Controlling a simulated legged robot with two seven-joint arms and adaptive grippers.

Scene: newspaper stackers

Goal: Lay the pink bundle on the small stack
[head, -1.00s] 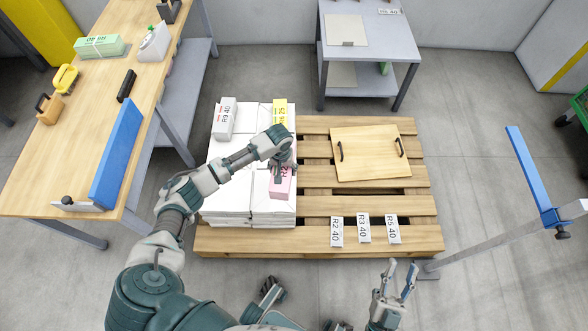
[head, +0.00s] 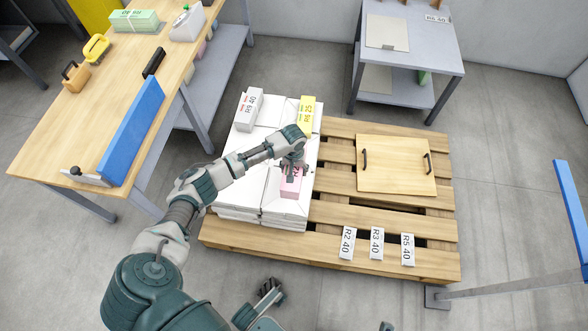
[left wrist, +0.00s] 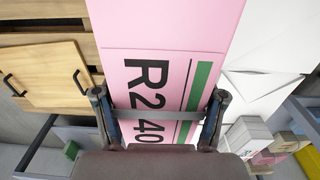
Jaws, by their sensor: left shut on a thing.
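My left gripper (head: 292,164) is shut on the pink bundle (head: 291,182), over the front right part of the white paper piles on the pallet. I cannot tell whether the bundle touches the paper beneath it. In the left wrist view, the pink bundle (left wrist: 165,50) shows a green stripe and the print "R2 40", between the fingers of the left gripper (left wrist: 159,112). The white piles (head: 245,185) stand side by side on the pallet's left half. Which one is the small stack is not clear.
A grey bundle (head: 249,108) and a yellow bundle (head: 306,116) lie on the rear piles. A handled wooden board (head: 396,165) and several white cards (head: 377,243) lie on the pallet (head: 330,205). A workbench (head: 60,130) stands left, a grey table (head: 435,60) behind.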

